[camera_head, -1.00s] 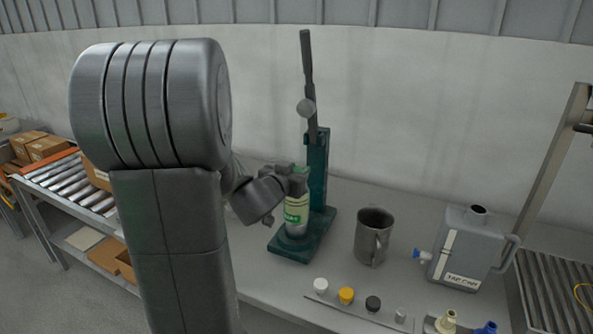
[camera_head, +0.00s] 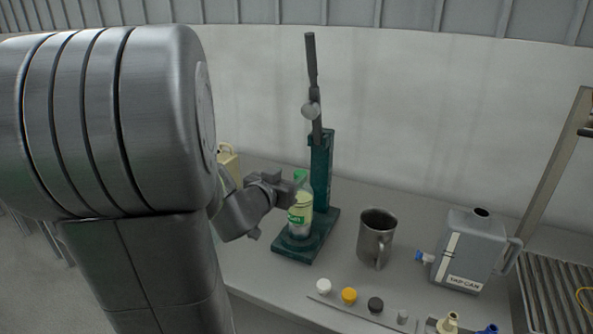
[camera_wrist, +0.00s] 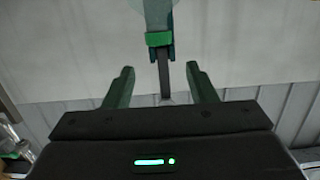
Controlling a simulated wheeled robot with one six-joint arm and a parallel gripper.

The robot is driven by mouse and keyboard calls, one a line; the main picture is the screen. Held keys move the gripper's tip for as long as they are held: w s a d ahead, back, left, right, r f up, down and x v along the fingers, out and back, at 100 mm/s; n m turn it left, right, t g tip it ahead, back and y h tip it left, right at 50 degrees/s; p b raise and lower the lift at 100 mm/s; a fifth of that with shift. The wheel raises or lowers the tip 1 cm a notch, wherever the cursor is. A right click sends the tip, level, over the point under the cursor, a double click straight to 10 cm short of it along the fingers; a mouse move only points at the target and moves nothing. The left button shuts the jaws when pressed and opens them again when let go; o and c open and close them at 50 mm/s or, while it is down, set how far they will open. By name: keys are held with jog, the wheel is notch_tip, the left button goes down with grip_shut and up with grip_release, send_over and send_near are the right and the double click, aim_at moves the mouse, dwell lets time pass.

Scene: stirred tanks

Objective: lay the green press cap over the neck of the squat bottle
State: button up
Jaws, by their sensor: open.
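The squat bottle (camera_head: 300,216), clear with a pale and green label, stands upright on the base of the dark green press (camera_head: 321,170). The green press cap (camera_head: 301,175) sits at the top of the bottle, over its neck; whether it is fully seated I cannot tell. In the wrist view, which looks upside down, the cap (camera_wrist: 159,39) shows as a green band against the bottle (camera_wrist: 157,12), beyond the fingertips. My gripper (camera_wrist: 160,67) is open with nothing between its fingers. In the head view my gripper (camera_head: 285,188) is just left of the bottle's upper part.
The press lever (camera_head: 311,62) stands raised above the bottle. A metal mug (camera_head: 376,238) and a grey tap can (camera_head: 468,250) stand to the right. A strip with several small caps (camera_head: 349,296) lies in front. A cream container (camera_head: 228,160) is behind my arm.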

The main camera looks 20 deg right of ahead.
aim_at(301, 172)
jog(key=shift+v, duration=2.3)
jog(key=x, duration=1.2)
jog(key=shift+f+b, duration=0.25)
jog(key=shift+b, duration=0.1)
jog(key=shift+w+f+b, duration=0.1)
jog(key=shift+f+b, duration=0.3)
jog(key=shift+f, duration=0.2)
jog(key=shift+r, duration=0.4)
